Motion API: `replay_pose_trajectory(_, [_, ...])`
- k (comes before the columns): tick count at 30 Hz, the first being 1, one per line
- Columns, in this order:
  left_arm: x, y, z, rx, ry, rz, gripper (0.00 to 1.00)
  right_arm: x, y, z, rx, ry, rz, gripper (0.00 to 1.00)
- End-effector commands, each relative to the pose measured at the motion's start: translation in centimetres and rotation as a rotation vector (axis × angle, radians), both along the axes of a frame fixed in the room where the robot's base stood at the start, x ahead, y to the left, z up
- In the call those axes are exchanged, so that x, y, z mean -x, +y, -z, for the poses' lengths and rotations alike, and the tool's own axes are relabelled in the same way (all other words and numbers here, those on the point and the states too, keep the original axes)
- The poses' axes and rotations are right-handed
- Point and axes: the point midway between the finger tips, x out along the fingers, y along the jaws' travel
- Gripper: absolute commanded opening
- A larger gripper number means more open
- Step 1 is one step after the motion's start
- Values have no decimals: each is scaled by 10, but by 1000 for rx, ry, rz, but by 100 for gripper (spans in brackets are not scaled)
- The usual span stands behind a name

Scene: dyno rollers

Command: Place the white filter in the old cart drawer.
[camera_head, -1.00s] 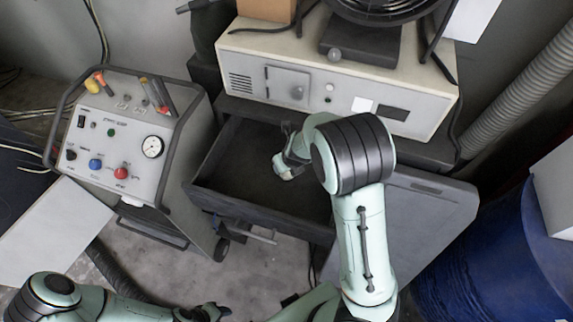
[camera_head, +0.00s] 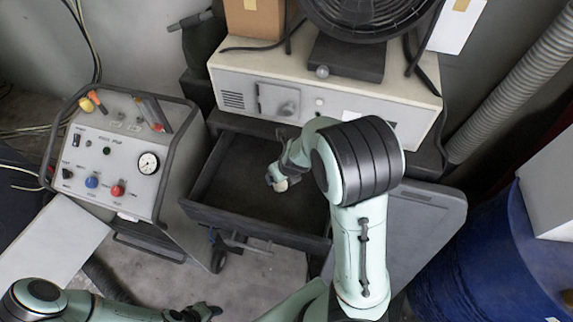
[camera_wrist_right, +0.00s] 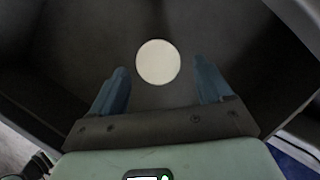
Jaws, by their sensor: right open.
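The white filter (camera_wrist_right: 158,62) is a round pale disc in the right wrist view. It is just beyond and between the two blue fingertips, with gaps on both sides. My right gripper (camera_wrist_right: 163,82) is open and reaches down into the pulled-out dark drawer (camera_head: 225,216) of the old cart. In the head view the filter (camera_head: 281,185) is a small pale spot at the gripper's tip, over the drawer. I cannot tell if it rests on the drawer floor. My left gripper (camera_head: 203,312) is low at the bottom edge; its fingers are too unclear to read.
A beige cabinet (camera_head: 235,75) with a black fan (camera_head: 370,15) stands behind the drawer. A grey control console (camera_head: 115,160) is close on the left. A grey panel (camera_head: 425,225) and a blue barrel (camera_head: 480,265) stand on the right. The drawer's left part is clear.

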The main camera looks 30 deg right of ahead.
Motion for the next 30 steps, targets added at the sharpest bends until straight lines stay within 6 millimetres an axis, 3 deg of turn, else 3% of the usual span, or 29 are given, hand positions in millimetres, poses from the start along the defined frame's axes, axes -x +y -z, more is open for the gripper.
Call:
replay_pose_trajectory(1, [-13, 0, -9, 0, -15, 0, 43, -1, 3, -14, -3, -9, -5, 79])
replay_pose_trajectory(6, [-3, 0, -2, 0, -3, 0, 43, 9, 3, -21, 1, 0, -6, 79])
replay_pose_trajectory(18, [-2, 0, -2, 0, -2, 0, 43, 22, 3, -52, 1, 2, -5, 79])
replay_pose_trajectory(30, [-2, 0, -1, 0, -2, 0, 43, 26, 2, -59, -1, 2, 1, 79])
